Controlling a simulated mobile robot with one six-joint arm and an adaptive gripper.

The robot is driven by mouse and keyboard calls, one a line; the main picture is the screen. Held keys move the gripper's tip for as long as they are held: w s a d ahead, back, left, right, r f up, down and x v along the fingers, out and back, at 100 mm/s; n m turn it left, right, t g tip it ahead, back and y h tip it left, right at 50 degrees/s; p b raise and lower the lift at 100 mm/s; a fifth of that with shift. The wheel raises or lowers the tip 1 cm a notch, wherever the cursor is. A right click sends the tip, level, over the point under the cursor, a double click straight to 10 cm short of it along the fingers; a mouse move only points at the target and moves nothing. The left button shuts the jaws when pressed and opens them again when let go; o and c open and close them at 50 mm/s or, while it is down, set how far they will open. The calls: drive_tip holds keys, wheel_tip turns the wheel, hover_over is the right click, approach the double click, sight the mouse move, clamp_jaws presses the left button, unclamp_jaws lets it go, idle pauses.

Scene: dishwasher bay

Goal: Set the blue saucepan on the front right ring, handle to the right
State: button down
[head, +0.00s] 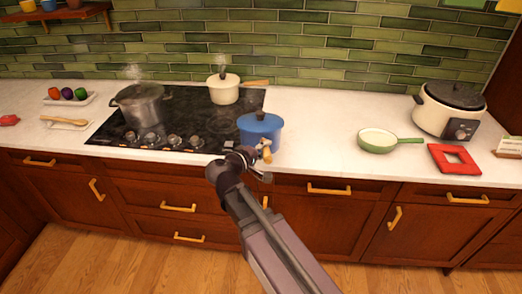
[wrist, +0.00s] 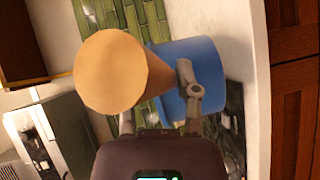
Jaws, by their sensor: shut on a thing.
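The blue saucepan (head: 262,134), with a blue lid and dark knob, is at the front right corner of the black hob (head: 190,112), overlapping its right edge in the head view. I cannot tell whether its base touches the surface. Its light wooden handle (head: 266,154) points toward the front, toward me. My gripper (head: 257,157) is shut on the handle. In the wrist view the handle's round end (wrist: 108,72) is large, between the fingers (wrist: 160,103), with the blue pan body (wrist: 210,75) behind. The front right ring is not clearly visible.
A steaming grey pot (head: 141,104) stands on the hob's left. A cream saucepan (head: 223,88) with a wooden handle stands at the back right. Control knobs (head: 171,141) line the hob's front. Right of the hob the counter (head: 315,125) is clear up to a green pan (head: 378,142).

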drive_tip(key=shift+s+a, duration=0.1)
drive_tip(key=shift+a, duration=0.1)
drive_tip(key=shift+w+a, duration=0.2)
drive_tip(key=shift+w, duration=0.2)
drive_tip(key=w+a+f+n+t+y+b, duration=0.1)
drive_tip(key=w+a+n+y, duration=0.1)
drive_tip(key=w, duration=0.6)
drive_tip(key=w+a+f+n+t+y+b, duration=0.1)
drive_tip(key=w+a+n+t+y+b, duration=0.1)
drive_tip(key=w+y, duration=0.3)
drive_tip(key=w+a+f+n+t+y+b, duration=0.1)
drive_tip(key=w+a+n+y, duration=0.2)
drive_tip(key=w, duration=0.9)
drive_tip(key=shift+a+t+y+b, duration=0.3)
drive_tip(key=shift+a+y+b, duration=0.05)
drive_tip(key=shift+a+y, duration=0.1)
drive_tip(key=shift+f, duration=0.2)
drive_tip(key=shift+f+b, duration=1.9)
drive_tip(key=shift+b, duration=0.2)
drive_tip(key=shift+f+b, duration=0.4)
